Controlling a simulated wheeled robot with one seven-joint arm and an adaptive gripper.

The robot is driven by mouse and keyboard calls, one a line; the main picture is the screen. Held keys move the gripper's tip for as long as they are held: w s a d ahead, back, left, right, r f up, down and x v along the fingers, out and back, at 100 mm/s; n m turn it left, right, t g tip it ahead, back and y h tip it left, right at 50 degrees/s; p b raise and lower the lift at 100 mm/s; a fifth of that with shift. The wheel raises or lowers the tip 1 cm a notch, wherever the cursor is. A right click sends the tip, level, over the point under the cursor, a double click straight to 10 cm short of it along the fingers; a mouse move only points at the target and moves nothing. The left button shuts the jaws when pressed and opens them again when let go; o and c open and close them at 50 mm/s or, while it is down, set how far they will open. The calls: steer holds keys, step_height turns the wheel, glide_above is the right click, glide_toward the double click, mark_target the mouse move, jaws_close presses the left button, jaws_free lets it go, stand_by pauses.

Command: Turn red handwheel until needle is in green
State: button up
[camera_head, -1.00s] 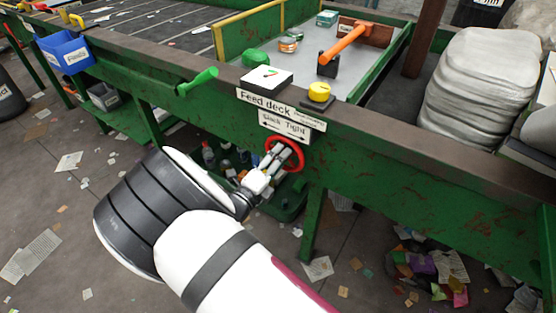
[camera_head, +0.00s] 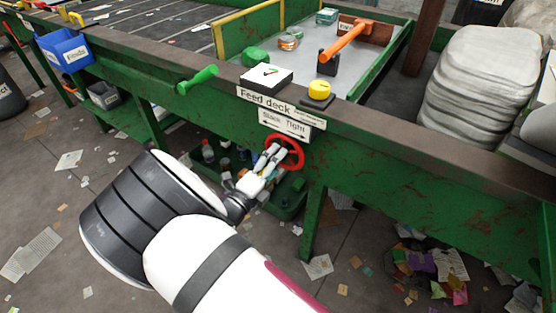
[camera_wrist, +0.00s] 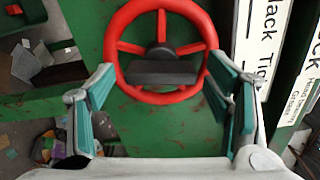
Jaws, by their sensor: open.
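The red handwheel (camera_head: 302,155) is mounted on the green side wall of the feed deck, below a "Slack Tight" sign (camera_head: 284,124). In the wrist view the handwheel (camera_wrist: 118,40) shows its spokes and a dark hub bar. My gripper (camera_head: 269,158) is at the wheel's left side in the head view. In the wrist view my gripper (camera_wrist: 160,85) is open, its teal-padded fingers spread on either side of the lower rim. I cannot tell if they touch it. The white gauge box (camera_head: 266,77) sits on the deck edge above; its needle is too small to read.
A green tray (camera_head: 290,200) with bottles stands below the wheel. A green leg (camera_head: 312,225) is to its right. Litter lies on the floor.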

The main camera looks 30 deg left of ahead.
steer(key=s, duration=1)
steer(key=shift+a, duration=0.35)
steer(key=shift+s, duration=0.1)
